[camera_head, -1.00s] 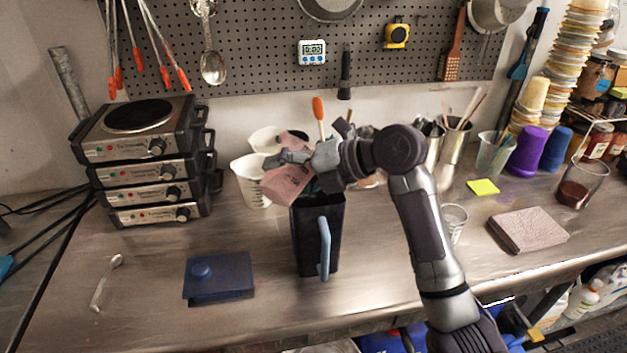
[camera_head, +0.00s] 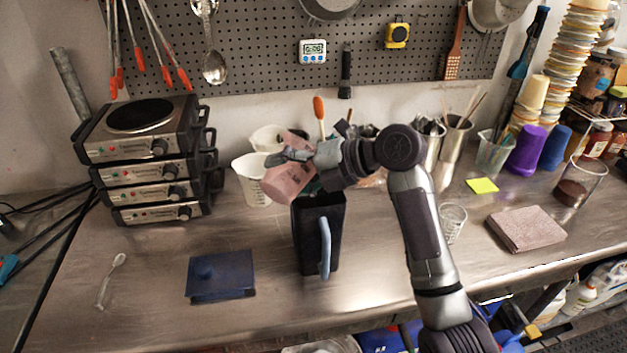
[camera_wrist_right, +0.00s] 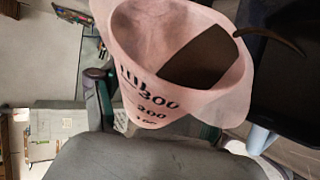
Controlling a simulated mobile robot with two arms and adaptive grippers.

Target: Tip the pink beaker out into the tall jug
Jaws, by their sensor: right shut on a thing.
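The pink beaker (camera_head: 287,184) is tilted just above the mouth of the tall black jug (camera_head: 318,245), towards its left side. The jug stands upright with its pale blue handle facing front. My right gripper (camera_head: 296,158) is shut on the beaker. In the right wrist view the beaker (camera_wrist_right: 150,40) shows printed marks and dark brown contents inside, lying near the rim. A thin brown curved strand runs from the rim across the dark jug (camera_wrist_right: 285,95); it looks like liquid. The jug's inside is too dark to read. My left gripper is not in view.
A blue lid-like slab (camera_head: 221,276) lies left of the jug. White beakers (camera_head: 250,180) stand behind it, close to the held beaker. A small clear cup (camera_head: 452,223) and a pinkish block (camera_head: 526,229) are at right. Stacked hot plates (camera_head: 150,160) stand at left. The front left counter is mostly clear.

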